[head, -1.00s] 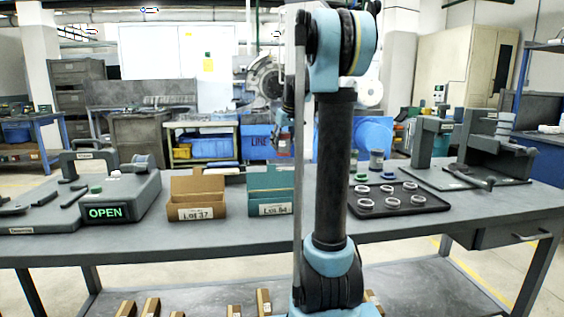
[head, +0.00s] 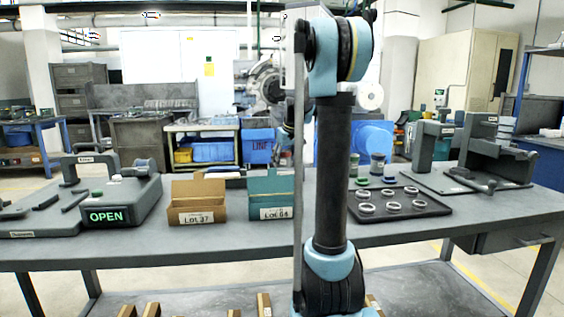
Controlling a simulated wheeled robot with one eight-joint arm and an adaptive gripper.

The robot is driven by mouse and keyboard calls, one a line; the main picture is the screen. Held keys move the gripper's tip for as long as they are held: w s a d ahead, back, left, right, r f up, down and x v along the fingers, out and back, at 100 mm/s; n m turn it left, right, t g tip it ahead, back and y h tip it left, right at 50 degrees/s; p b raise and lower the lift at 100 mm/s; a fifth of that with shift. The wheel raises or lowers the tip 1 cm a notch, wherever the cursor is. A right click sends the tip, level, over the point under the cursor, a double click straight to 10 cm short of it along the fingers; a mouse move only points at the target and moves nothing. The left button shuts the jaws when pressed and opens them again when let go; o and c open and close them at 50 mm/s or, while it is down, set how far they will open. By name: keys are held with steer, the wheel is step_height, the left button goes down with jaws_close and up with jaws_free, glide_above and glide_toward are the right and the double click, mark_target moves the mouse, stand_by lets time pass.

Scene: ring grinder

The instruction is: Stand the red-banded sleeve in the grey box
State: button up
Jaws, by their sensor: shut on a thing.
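I cannot make out a red-banded sleeve in the head view. No plainly grey open box shows; the two open boxes are a brown one (head: 197,217) marked Lot 37 and a teal one (head: 270,212) marked with another lot number. My upright arm fills the middle of the view. My gripper and anything in it are hidden behind the arm.
A grey machine with a lit OPEN sign (head: 104,216) stands on the left of the bench. A dark tray (head: 430,207) of several pale rings lies right of my arm, with a grey press-like fixture (head: 478,160) behind it. Bench top (head: 240,240) is clear in front of the boxes.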

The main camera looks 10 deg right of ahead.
steer(key=shift+s+f, duration=0.1)
steer(key=shift+f, duration=0.35)
steer(key=o, duration=1.1)
steer(key=shift+f, duration=0.1)
steer(key=shift+o, duration=0.2)
steer(key=shift+r, duration=0.4)
steer(key=v, duration=1.2)
steer(key=shift+r, duration=0.3)
